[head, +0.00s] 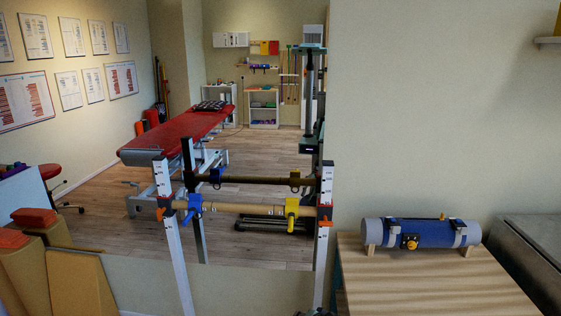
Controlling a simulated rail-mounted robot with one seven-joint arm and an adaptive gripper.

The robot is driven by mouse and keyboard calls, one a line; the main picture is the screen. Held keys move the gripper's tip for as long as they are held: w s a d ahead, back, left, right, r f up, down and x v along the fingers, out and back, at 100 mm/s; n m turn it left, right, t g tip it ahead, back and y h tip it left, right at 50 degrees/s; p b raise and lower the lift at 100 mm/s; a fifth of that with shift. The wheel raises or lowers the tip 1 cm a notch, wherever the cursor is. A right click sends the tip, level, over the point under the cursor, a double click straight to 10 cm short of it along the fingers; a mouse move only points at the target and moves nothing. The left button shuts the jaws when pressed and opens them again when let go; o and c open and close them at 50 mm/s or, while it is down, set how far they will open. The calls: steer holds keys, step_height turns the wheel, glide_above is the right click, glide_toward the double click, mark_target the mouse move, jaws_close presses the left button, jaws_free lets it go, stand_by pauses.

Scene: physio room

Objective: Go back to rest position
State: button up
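My gripper is not in view in the head view, so its fingers and anything in them cannot be seen. The task names no other object. On the right, a blue and grey cylinder (420,233) lies sideways on a light wooden table (440,285). It rests on small wooden supports, with grey straps near its ends and a yellow knob on its front.
Upright posts carry a wooden bar (250,208) with blue and yellow clamps in the middle. A red treatment table (180,135) stands behind on open wooden floor. Orange-topped tan blocks (30,262) are at lower left. A dark grey surface (535,250) adjoins the table at right.

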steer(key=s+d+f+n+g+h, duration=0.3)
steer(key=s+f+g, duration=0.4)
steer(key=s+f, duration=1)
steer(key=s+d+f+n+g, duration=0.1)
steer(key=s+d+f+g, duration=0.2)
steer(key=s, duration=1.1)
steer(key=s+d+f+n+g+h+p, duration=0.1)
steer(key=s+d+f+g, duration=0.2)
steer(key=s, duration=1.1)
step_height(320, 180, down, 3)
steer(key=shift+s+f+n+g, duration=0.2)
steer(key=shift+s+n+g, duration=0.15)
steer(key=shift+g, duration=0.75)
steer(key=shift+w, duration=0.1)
